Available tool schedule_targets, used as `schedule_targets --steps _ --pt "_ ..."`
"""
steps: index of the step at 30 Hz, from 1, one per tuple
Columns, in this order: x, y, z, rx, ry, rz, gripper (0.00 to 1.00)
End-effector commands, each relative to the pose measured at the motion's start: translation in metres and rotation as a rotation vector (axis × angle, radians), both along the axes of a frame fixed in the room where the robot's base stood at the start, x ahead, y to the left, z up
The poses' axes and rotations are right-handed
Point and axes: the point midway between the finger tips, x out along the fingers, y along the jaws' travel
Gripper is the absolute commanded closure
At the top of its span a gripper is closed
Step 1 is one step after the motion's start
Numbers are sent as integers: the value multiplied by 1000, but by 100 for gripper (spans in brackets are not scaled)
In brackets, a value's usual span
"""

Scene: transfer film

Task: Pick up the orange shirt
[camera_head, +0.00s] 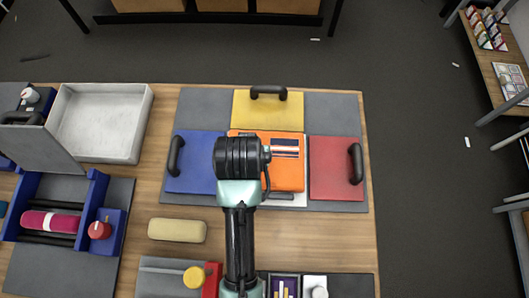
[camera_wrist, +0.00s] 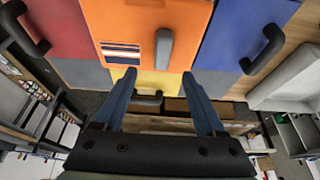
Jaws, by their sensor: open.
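The orange shirt (camera_head: 289,177) lies flat in the middle of a board, with a striped blue and white print at its far right part. It fills the upper middle of the wrist view (camera_wrist: 120,20), where the striped print (camera_wrist: 121,51) also shows. My gripper (camera_wrist: 158,72) is open with nothing between its fingers. It is above the shirt's far part, near the yellow panel; the exact height is unclear. My arm covers the shirt's left part in the head view. A grey bar (camera_wrist: 164,48) shows over the shirt near the fingertips.
A yellow panel (camera_head: 268,112), a blue panel (camera_head: 195,165) and a red panel (camera_head: 335,170), each with a black handle, surround the shirt. A white tray (camera_head: 101,120) and blue rack (camera_head: 60,190) stand left. A beige pad (camera_head: 177,231) lies nearer.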

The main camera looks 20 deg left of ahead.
Motion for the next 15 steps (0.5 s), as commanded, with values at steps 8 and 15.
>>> schedule_targets --steps 8,15 --pt "13 4 -31 2 -3 0 28" --pt "17 8 -44 1 -2 0 28"
